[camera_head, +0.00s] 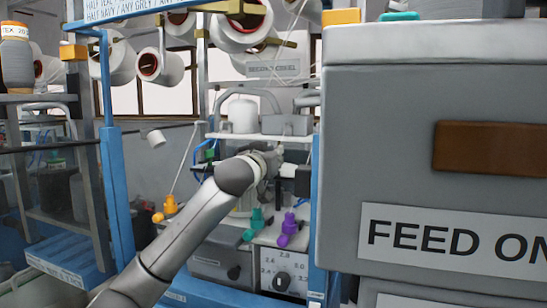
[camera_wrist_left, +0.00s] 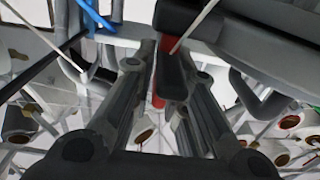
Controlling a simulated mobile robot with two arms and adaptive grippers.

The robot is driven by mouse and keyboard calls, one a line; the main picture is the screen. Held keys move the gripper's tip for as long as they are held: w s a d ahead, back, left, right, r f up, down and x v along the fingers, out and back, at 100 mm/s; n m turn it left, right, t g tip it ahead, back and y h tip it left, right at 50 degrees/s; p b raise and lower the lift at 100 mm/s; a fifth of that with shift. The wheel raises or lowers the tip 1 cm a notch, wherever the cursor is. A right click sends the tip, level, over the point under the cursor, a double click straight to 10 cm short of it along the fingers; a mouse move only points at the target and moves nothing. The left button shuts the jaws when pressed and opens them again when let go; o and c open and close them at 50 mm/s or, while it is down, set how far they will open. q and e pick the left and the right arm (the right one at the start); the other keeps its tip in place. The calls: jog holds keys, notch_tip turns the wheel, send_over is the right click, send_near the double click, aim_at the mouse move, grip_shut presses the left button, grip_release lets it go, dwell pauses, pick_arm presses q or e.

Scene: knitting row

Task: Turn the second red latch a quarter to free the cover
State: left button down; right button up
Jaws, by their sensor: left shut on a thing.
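In the left wrist view the fingers of the left gripper (camera_wrist_left: 162,62) are closed around a narrow red and black piece, which I take to be the red latch (camera_wrist_left: 157,88). Its turn angle is hard to read. In the head view the latch is hidden by the gripper. I cannot single out the cover or another red latch. My right gripper is not in view.
A large grey cabinet (camera_head: 440,90) with a "FEED ON" label fills the right. Yarn cones (camera_head: 160,68) hang above. Blue posts (camera_head: 115,170) flank the arm. A purple lever (camera_head: 288,229), a teal lever (camera_head: 254,224) and a dial (camera_head: 281,281) sit below the gripper.

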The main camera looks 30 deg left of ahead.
pick_arm(q)
jog(key=c, duration=1.5)
grip_release()
jog(key=shift+c, duration=0.2)
jog(key=v, duration=1.2)
jog(key=shift+f, duration=0.15)
